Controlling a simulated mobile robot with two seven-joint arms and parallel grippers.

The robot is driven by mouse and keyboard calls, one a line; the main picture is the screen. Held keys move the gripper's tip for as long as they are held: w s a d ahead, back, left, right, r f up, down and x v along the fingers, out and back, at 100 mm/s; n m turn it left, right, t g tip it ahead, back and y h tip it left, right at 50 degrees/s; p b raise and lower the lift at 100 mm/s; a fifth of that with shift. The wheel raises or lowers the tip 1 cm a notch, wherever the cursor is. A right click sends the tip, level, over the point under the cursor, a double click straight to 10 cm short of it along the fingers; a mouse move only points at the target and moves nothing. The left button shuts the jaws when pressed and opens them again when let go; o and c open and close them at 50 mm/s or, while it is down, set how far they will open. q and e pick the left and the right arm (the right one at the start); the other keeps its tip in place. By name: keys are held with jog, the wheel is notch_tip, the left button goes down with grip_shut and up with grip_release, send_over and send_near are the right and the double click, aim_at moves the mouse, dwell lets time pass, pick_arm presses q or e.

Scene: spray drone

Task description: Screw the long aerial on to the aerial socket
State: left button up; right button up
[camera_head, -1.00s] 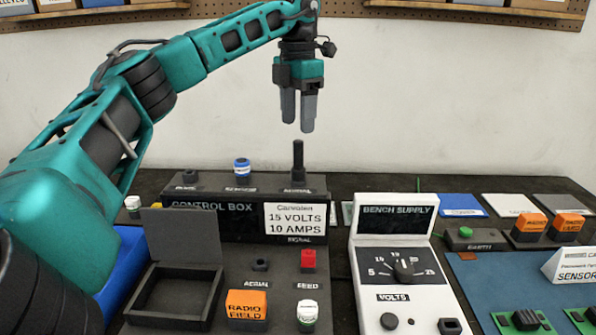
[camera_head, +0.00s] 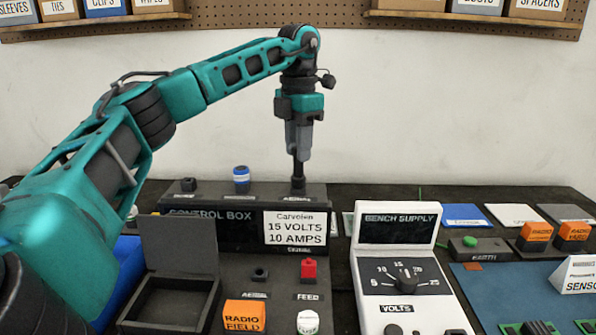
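The long aerial (camera_head: 298,172) is a dark upright rod on the right end of the control box's (camera_head: 240,228) top ledge. A small label too blurred to read for sure is at its foot. My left gripper (camera_head: 300,153) points straight down over it. Its grey fingers are close together around the rod's upper end and look shut on it; the contact itself is partly hidden. A small black socket-like piece (camera_head: 260,274) sits on the lower front panel above an AERIAL label. I cannot tell which fitting is the aerial socket. My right gripper is not in view.
On the same ledge are a blue-and-white cap (camera_head: 241,179) and a black knob (camera_head: 189,185). In front are an open dark box (camera_head: 180,296), a red FEED piece (camera_head: 309,268) and an orange RADIO FIELD block (camera_head: 244,316). The bench supply (camera_head: 398,262) stands right.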

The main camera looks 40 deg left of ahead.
pick_arm(q)
grip_shut()
jog(key=shift+r+n+p, duration=0.15)
jog(key=shift+n+p, duration=0.25)
jog(key=shift+n, duration=0.3)
jog(key=n+p, duration=0.1)
jog(key=n, duration=0.3)
jog(key=n+p, duration=0.2)
jog(key=n, duration=0.3)
jog(key=shift+r+p, duration=0.5)
jog(key=shift+r, duration=1.55)
